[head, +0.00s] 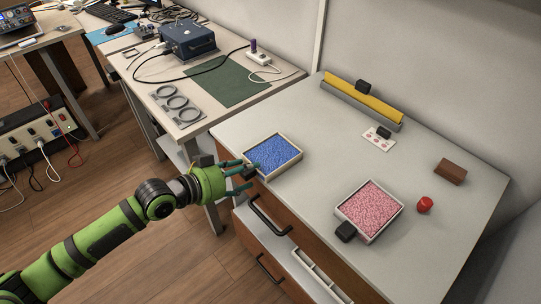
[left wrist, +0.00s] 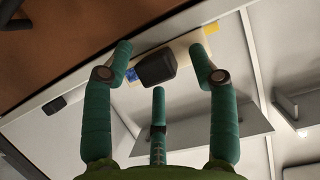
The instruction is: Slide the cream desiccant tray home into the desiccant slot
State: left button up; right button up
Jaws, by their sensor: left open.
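A cream-rimmed tray (head: 301,147) filled with blue beads lies on the grey cabinet top, near its left edge. A second cream-rimmed tray (head: 399,211) holds pink beads and has a black knob (head: 346,231) at its near corner. My left gripper (head: 243,172) is open at the near left corner of the blue-bead tray. In the left wrist view, its green fingers stand around the dark knob (left wrist: 155,67) of that tray, with a gap visible; I cannot tell if any finger touches. I cannot identify the desiccant slot for sure. My right gripper is not in view.
A yellow bar in a grey holder (head: 362,101), a white card (head: 378,139), a brown block (head: 450,171) and a red knob (head: 425,204) are on the cabinet top. Black handles (head: 270,216) stick out from its front. A workbench (head: 140,70) adjoins at left.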

pick_arm(q)
grip_shut()
jog(key=shift+r, duration=0.1)
jog(key=r, duration=0.4)
jog(key=shift+s+d+r, duration=0.2)
jog(key=shift+d, duration=0.05)
jog(key=s+d+r+p, duration=0.1)
jog(key=s+d+r, duration=0.5)
jog(key=s+d, duration=0.1)
jog(key=shift+d+r, duration=0.3)
jog(key=shift+d, duration=0.5)
